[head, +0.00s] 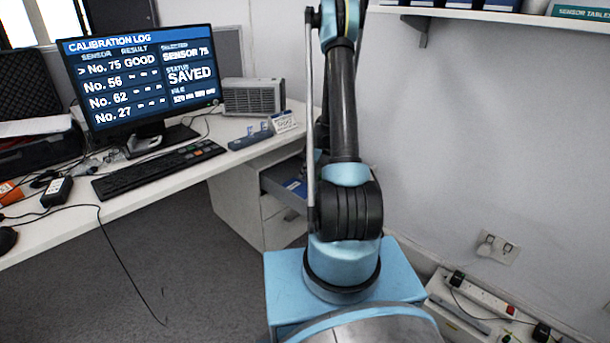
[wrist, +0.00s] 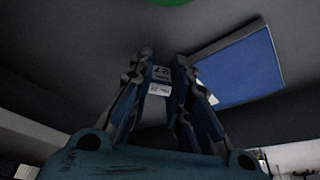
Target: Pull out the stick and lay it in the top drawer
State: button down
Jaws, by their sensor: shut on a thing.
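My gripper (wrist: 162,68) shows in the wrist view, its two fingers closed on a small stick (wrist: 159,89) with white labels, one of which seems to read 27. The top drawer (head: 268,181) of the white desk pedestal stands open in the head view, partly behind my arm. A blue flat item (head: 295,186) lies in it. A blue panel with a pale edge (wrist: 240,68) also shows right of the fingers in the wrist view; the dark surfaces around it look like the drawer's inside. My arm hides the gripper in the head view.
A monitor (head: 140,80) reads No. 75 GOOD and SAVED. A keyboard (head: 155,169), a blue holder with small upright pieces (head: 250,138), a card (head: 284,122) and a grey box (head: 253,97) stand on the desk. A wall is close at right, with a power strip (head: 480,295) low down.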

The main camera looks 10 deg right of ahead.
jog(key=shift+f, duration=0.5)
dwell(0.5)
jog(key=c, duration=1.4)
grip_release()
jog(key=shift+f, duration=0.1)
jog(key=shift+v, duration=2.55)
